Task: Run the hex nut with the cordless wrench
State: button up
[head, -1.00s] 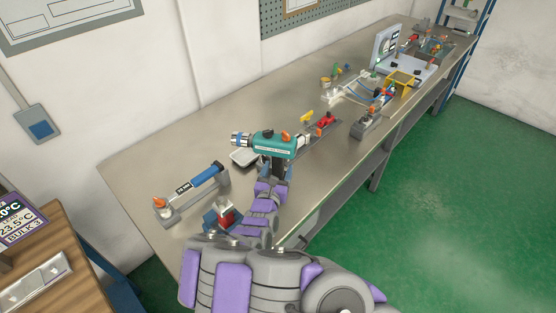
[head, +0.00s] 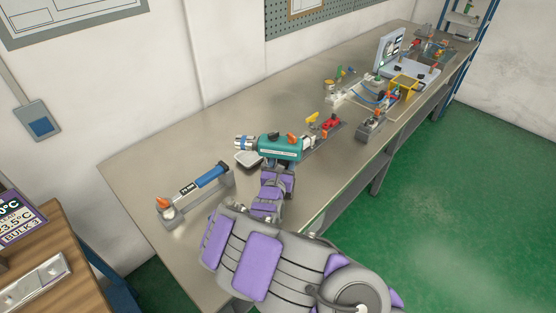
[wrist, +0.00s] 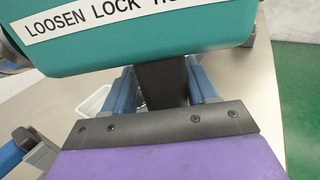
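The cordless wrench (head: 281,147) is a teal tool with an orange part on top and a metal nose pointing left. It lies level over the bench, and I cannot tell whether it is clear of its support. In the wrist view its labelled body (wrist: 150,40) fills the top, with its dark handle below. My gripper (wrist: 163,88) has its blue fingers on either side of this handle and appears closed on it. My gripper also shows in the head view (head: 278,168), below the wrench. I cannot make out the hex nut.
A blue-handled torque wrench (head: 205,178) rests in a grey holder (head: 222,190) at the left.

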jog(key=shift+d+r, duration=0.1)
jog(key=shift+d, duration=0.75)
jog(key=c, duration=0.9)
jog(key=shift+a, duration=0.6)
grip_shut()
jog(key=shift+d, duration=0.1)
